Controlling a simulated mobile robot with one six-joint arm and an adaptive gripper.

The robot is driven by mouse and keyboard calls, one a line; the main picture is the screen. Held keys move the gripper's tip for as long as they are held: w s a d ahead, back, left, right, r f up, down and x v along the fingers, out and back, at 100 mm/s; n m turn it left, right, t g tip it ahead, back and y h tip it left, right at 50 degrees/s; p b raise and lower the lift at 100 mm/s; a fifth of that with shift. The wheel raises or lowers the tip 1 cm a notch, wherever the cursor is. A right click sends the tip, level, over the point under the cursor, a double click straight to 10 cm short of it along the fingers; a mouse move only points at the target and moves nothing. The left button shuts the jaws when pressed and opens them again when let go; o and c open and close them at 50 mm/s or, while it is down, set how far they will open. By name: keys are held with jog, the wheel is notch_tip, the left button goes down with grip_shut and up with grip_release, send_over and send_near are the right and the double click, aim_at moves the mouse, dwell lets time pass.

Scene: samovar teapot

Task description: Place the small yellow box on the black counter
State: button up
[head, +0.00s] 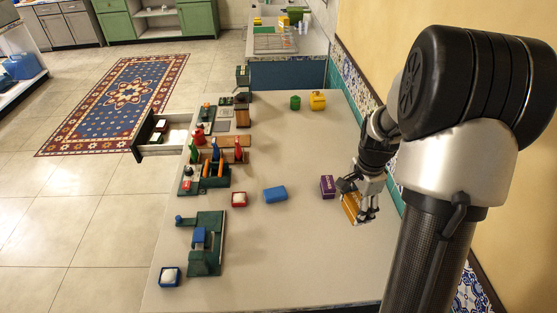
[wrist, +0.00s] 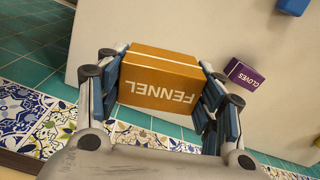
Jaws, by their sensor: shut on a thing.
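An orange-yellow box labelled FENNEL (wrist: 160,82) is between the blue-padded fingers of my gripper (wrist: 163,98) in the wrist view, its lettering upside down. My gripper is shut on it. In the head view my gripper (head: 358,199) points down at the right side of the light grey table, with the orange-yellow box (head: 351,208) under it; I cannot tell whether the box touches the tabletop. A yellow container (head: 317,100) stands farther back on the same table. I cannot make out a counter with a clearly black top.
A purple box labelled CLOVES (wrist: 244,76) lies close beside my gripper. Green mechanisms (head: 207,243) line the table's left edge. An open drawer (head: 164,135) sticks out there. The table's front is clear.

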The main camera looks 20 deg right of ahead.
jog(key=d+f+m+b, duration=0.1)
jog(key=f+b, duration=0.1)
jog(key=f, duration=0.3)
jog(key=s+f+b, duration=0.1)
jog(key=f+b, duration=0.1)
jog(key=f, duration=0.4)
jog(key=d+f+m+b, duration=0.1)
jog(key=f+b, duration=0.1)
jog(key=f, duration=0.4)
jog(key=shift+s+d+f+m, duration=0.15)
jog(key=shift+d+f+m, duration=0.1)
jog(key=shift+d+m, duration=0.05)
jog(key=shift+f, duration=0.15)
jog(key=o, duration=1.1)
jog(key=shift+c, duration=0.2)
